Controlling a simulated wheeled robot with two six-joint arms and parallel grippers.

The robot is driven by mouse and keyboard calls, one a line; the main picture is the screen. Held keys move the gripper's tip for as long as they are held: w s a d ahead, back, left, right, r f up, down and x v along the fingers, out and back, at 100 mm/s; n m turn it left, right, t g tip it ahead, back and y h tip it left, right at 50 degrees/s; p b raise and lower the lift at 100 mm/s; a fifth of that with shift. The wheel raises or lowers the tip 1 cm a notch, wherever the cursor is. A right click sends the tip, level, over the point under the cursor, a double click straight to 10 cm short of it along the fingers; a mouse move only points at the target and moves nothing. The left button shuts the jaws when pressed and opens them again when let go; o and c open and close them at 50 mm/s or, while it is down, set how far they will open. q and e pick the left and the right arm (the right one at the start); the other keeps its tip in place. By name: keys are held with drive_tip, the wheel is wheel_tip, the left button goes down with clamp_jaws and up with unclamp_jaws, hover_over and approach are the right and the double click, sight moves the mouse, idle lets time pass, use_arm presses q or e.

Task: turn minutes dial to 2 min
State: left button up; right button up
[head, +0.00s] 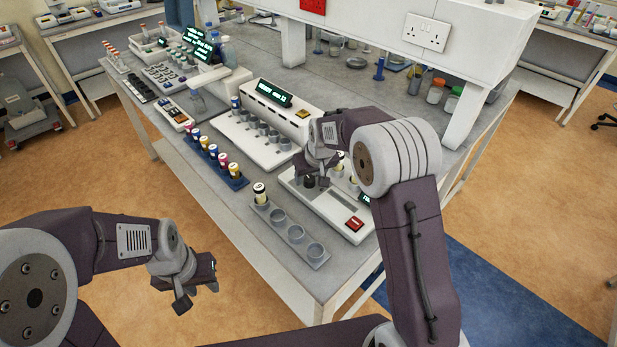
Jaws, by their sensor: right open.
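A white device (346,229) with a red button (354,224) stands near the bench's front right. A small dark dial (309,182) shows on its top; I cannot read its marks or setting. My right gripper (312,172) is open and points down right over this dark dial. I cannot tell whether its fingers touch the dial. The gripper and arm hide part of the device's top and its display. My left gripper (198,296) is open and empty, out in front of the bench over the floor.
A grey rack (295,234) with one capped vial (260,193) and empty holes lies just left of the device. Behind it stands a white unit with a lit display (275,93). A row of coloured vials (213,152) is further left. A white overhead shelf (405,40) spans the back.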

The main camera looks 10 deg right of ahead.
drive_tip(key=shift+w+d+f, duration=0.3)
drive_tip(key=shift+d+f, duration=0.05)
drive_tip(key=shift+f, duration=0.35)
drive_tip(key=shift+a, duration=0.35)
drive_tip(key=shift+c, duration=0.5)
drive_tip(key=shift+d, duration=0.15)
clamp_jaws()
use_arm(q)
drive_tip(key=shift+d+r, duration=0.15)
